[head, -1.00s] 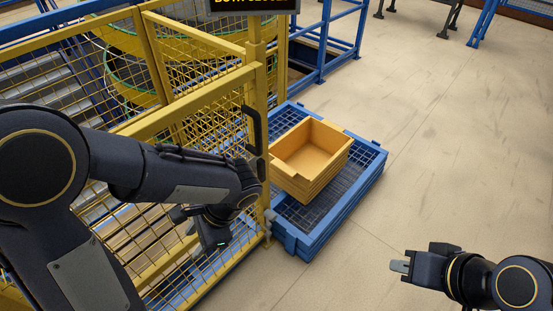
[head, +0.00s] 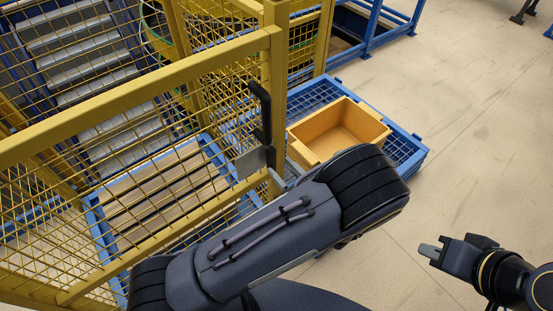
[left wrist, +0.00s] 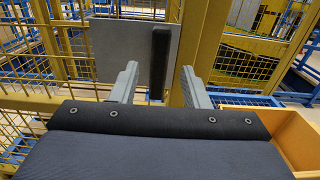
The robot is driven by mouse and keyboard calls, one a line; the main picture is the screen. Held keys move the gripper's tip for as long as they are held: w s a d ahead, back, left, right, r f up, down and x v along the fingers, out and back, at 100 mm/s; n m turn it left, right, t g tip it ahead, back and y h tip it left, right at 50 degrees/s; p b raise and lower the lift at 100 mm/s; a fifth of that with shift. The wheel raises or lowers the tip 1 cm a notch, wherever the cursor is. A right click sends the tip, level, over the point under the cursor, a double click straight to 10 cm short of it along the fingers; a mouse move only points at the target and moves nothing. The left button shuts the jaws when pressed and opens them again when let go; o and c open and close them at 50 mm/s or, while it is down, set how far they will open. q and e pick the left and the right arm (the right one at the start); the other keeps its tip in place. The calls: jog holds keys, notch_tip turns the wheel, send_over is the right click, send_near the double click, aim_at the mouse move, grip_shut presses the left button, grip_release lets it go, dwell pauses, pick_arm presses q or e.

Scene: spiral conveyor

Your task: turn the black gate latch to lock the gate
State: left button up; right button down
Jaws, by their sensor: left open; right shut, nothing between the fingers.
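The black gate latch (head: 262,108) is an upright, bent handle beside the yellow gate post, with a grey plate (head: 250,163) at its lower end. In the left wrist view the latch (left wrist: 159,55) appears as a vertical black bar in front of the grey plate (left wrist: 118,55). My left gripper (left wrist: 159,85) is open, its two grey fingers appearing on either side of the bar's lower part; contact cannot be told. In the head view my left arm hides most of that gripper. My right gripper (head: 431,250) is shut and empty over the floor at the right.
The yellow mesh gate (head: 140,95) spans the left. An orange bin (head: 345,125) stands on a blue grated platform (head: 405,150) just right of the post, close to my left arm. Rollers (head: 95,70) lie behind the mesh.

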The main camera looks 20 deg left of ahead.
aim_at(274, 160)
pick_arm(q)
jog(key=shift+x, duration=1.95)
grip_shut()
